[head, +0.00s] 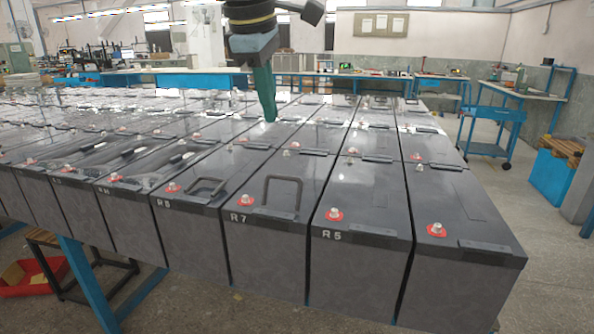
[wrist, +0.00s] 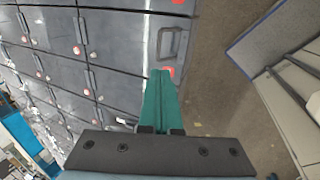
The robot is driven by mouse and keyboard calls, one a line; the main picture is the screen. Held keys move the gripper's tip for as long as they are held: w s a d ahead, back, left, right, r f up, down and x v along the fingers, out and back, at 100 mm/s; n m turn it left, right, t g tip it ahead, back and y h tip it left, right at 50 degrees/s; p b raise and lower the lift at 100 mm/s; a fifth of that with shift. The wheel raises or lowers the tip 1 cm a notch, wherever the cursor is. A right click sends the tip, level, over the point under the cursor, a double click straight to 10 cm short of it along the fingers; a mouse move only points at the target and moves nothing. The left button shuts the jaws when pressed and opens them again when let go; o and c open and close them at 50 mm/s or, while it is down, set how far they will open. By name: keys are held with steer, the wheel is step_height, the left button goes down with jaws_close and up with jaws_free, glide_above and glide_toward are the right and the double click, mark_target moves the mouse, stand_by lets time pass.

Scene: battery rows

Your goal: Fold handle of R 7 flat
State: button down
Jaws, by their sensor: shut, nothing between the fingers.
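The battery labelled R 7 (head: 245,216) stands in the front row, a dark grey block with a red-ringed terminal. Its black U-shaped handle (head: 283,178) appears raised from the lid, its loop clear to see. My gripper (head: 270,119) has teal fingers, shut and empty, pointing down over the battery rows behind R 7, apart from the handle. In the wrist view the shut fingertips (wrist: 160,73) lie just below a dark handle loop (wrist: 162,44) on a battery lid; I cannot tell which battery that is.
Left of R 7, another battery has a partly raised handle (head: 207,181). R 5 (head: 350,238) stands close on the right, its handle lying low. Batteries stand tightly packed behind. Open floor (head: 552,285) lies to the right, with a blue trolley (head: 490,115) further back.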

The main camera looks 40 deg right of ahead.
mark_target(284, 176)
steer(key=p+x, duration=0.3)
steer(key=x, duration=1)
steer(key=shift+w+d+f, duration=0.1)
steer(key=shift+w+f, duration=0.05)
steer(key=shift+f, duration=0.2)
steer(key=shift+d, duration=0.1)
steer(key=shift+w+d+y+p, duration=0.2)
steer(key=shift+y+p, duration=0.2)
steer(key=shift+p, duration=0.05)
steer(key=shift+w+d+f+g+p, duration=0.1)
steer(key=shift+w+d+g+p, duration=0.05)
steer(key=shift+d+g+p, duration=0.15)
steer(key=shift+w+d+f, duration=0.35)
steer(key=shift+w+d, duration=0.1)
steer(key=shift+d, duration=0.2)
steer(key=shift+w+d+f+g+y+p, duration=0.2)
steer(key=shift+d+y+p, duration=0.1)
steer(key=shift+y, duration=0.1)
steer(key=shift+w+d+f+g+y+p, duration=0.2)
steer(key=shift+d+y+p, duration=0.1)
steer(key=shift+y, duration=0.1)
steer(key=shift+w+d+f+b, duration=0.3)
steer(key=shift+d+f, duration=0.2)
steer(key=shift+f, duration=0.35)
steer(key=shift+w+d+f+b, duration=0.3)
steer(key=shift+d+f, duration=0.2)
steer(key=shift+f, duration=0.35)
